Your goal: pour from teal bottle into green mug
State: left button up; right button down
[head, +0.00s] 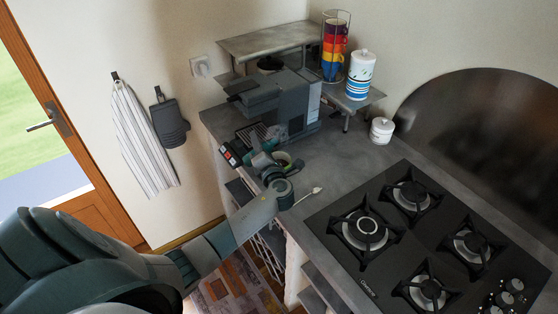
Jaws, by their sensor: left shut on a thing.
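My left gripper (248,150) is over the counter's left end, in front of the grey coffee machine. It is shut on a small teal thing (263,160), which seems to be the teal bottle. My own wrist and fingers hide most of it, so its tilt and its mouth cannot be told. A pale green rounded shape (285,158) shows just right of the gripper and may be the green mug. It is partly hidden by my wrist, and I cannot tell whether the bottle touches it. My right gripper is not in view.
The grey coffee machine (272,104) stands behind the gripper. A rack of coloured mugs (334,48) and a striped canister (360,75) stand on shelves. A white jar (381,131), a spoon (308,196) and a gas hob (420,240) are rightward. The middle counter is clear.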

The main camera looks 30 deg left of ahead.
pick_arm(q)
jog(key=n, duration=0.3)
jog(key=s+a+r+n+b, duration=0.1)
jog(key=n, duration=0.3)
jog(key=s+r+n+b, duration=0.1)
jog(key=n, duration=0.3)
jog(key=shift+a+r+t, duration=0.25)
jog(key=shift+a+t, duration=0.05)
dwell(0.4)
